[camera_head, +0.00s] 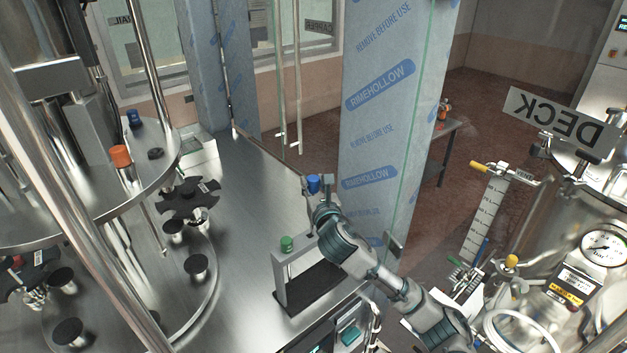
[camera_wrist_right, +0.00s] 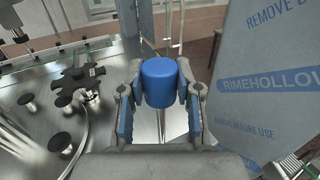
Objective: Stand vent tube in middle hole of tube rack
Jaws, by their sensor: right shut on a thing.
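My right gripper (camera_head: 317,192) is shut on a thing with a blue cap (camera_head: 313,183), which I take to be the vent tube. In the right wrist view the blue cap (camera_wrist_right: 159,82) sits between the two fingers; the part below it is hidden. The tube rack (camera_head: 281,284) is a grey frame on a dark base, standing on the steel deck. The middle hole cannot be made out. My left gripper is not in view.
A filling machine with round plates fills the left, with a black star wheel (camera_head: 188,199), an orange cap (camera_head: 120,156) and another blue cap (camera_head: 134,117). A film-wrapped panel (camera_head: 378,110) stands behind my right gripper. Bare deck (camera_head: 245,210) lies left of the rack.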

